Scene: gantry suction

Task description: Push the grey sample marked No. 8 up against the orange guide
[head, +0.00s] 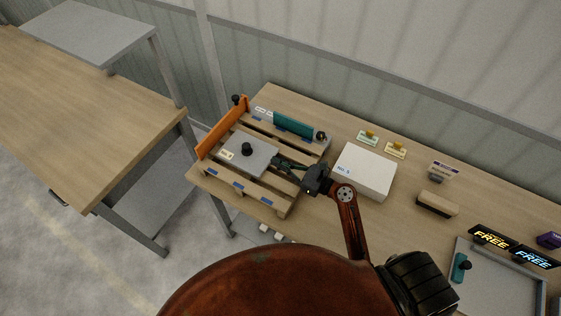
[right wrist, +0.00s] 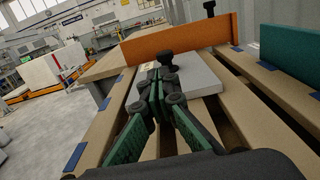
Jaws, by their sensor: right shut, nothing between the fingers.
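The grey sample (head: 248,157) is a flat plate with a black knob, lying on a slatted wooden pallet (head: 222,196). Its small label is too small to read. The orange guide (head: 222,127) is an upright board along the pallet's left side. The sample lies close to it; I cannot tell whether they touch. In the right wrist view the guide (right wrist: 180,41) stands behind the sample (right wrist: 197,76). My right gripper (head: 276,160) is shut and empty at the sample's right edge, fingertips at or very near it. My left gripper is not in view.
A teal board (head: 293,125) stands along the pallet's back side. A white box marked No. 5 (head: 363,172) lies right of the pallet. Further right are a brush-like block (head: 438,203) and a grey tray (head: 462,244). Another table (head: 85,120) stands at left, across a gap.

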